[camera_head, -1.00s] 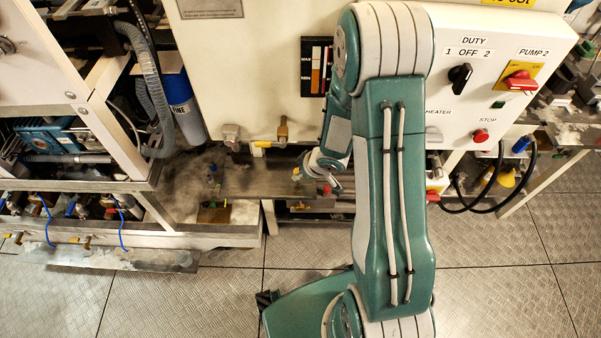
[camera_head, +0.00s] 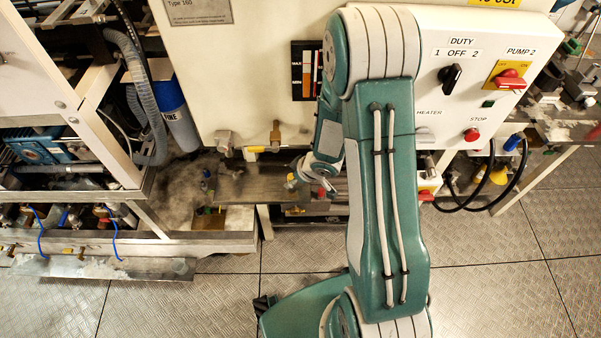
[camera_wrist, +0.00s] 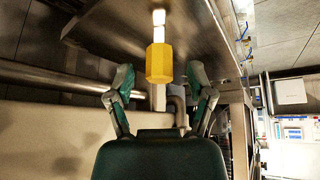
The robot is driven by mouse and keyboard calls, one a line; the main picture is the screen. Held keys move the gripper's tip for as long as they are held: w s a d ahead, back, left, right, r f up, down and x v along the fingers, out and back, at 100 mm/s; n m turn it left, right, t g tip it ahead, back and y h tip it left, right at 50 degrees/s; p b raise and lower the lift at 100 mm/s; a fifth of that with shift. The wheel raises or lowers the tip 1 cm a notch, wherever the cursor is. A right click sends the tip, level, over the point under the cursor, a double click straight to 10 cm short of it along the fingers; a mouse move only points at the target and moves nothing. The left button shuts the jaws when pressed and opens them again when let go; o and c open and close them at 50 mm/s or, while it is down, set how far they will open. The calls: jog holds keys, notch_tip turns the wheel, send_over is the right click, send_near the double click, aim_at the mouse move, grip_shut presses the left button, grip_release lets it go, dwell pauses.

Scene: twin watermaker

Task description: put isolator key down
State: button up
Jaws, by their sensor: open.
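My gripper (camera_wrist: 160,74) is open in the wrist view, with one finger on each side and a gap between them. A yellow six-sided piece on a pale stem (camera_wrist: 159,62) shows in line with this gap, touching neither finger as far as I can see. I cannot tell whether this piece is the isolator key. In the head view my gripper (camera_head: 326,182) is small, at the right end of the metal shelf (camera_head: 250,190) under the white cabinet. No isolator key can be made out for sure there.
The white control cabinet (camera_head: 240,90) stands behind my arm, with a black duty switch (camera_head: 450,75), a red pump switch (camera_head: 508,80) and a red stop button (camera_head: 471,135). Black cables (camera_head: 490,195) loop below it at the right. Metal floor plates (camera_head: 200,305) are open in front.

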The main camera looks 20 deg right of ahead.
jog(key=v, duration=1.1)
jog(key=shift+s+r, duration=0.15)
jog(key=shift+r, duration=0.1)
jog(key=shift+d, duration=0.1)
